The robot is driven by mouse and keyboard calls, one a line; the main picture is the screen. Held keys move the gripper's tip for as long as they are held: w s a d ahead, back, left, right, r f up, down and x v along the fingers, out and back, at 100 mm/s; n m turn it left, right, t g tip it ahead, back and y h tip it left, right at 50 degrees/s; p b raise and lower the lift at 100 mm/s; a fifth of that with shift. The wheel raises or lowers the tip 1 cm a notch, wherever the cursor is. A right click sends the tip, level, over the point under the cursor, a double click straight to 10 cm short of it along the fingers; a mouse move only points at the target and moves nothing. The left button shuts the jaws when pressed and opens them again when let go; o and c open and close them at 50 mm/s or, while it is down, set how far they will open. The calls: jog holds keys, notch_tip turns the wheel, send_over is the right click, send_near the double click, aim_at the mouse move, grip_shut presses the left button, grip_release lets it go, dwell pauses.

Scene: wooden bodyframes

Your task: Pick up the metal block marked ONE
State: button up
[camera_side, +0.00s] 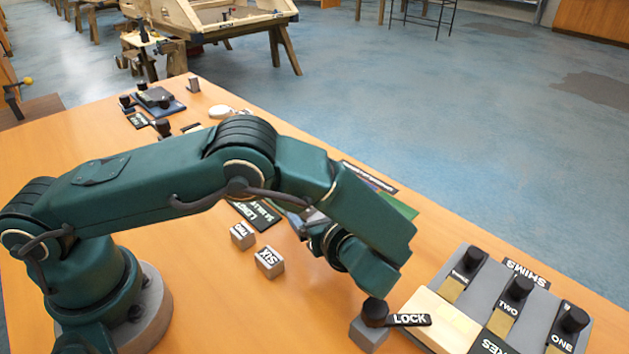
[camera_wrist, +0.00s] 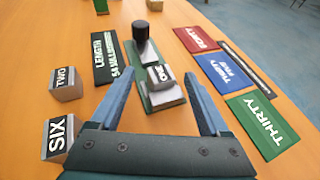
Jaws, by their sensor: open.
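The metal block marked ONE (camera_wrist: 162,92) sits on a narrow green-edged stand (camera_wrist: 150,62) with a black-knobbed post behind it, in the wrist view. My gripper (camera_wrist: 158,80) is open, with one blue-grey finger to the left of the block and one to the right. The block lies between the fingers, nearer the right one; I cannot tell whether either touches it. Nothing is held. In the side view my arm hides this block and most of the gripper.
Blocks marked TWO (camera_wrist: 66,86) and SIX (camera_wrist: 58,138) stand left of the gripper; cards FORTY (camera_wrist: 195,39), THIRTY FIVE (camera_wrist: 222,72) and THIRTY (camera_wrist: 262,124) lie to its right. A LENGTH plate (camera_wrist: 105,58) is close left. The SHIMS rack (camera_side: 490,300) and LOCK lever (camera_side: 408,320) are front right.

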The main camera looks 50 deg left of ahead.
jog(key=shift+w+a+f, duration=0.2)
jog(key=shift+a, duration=0.25)
grip_shut()
jog(key=shift+r, duration=0.1)
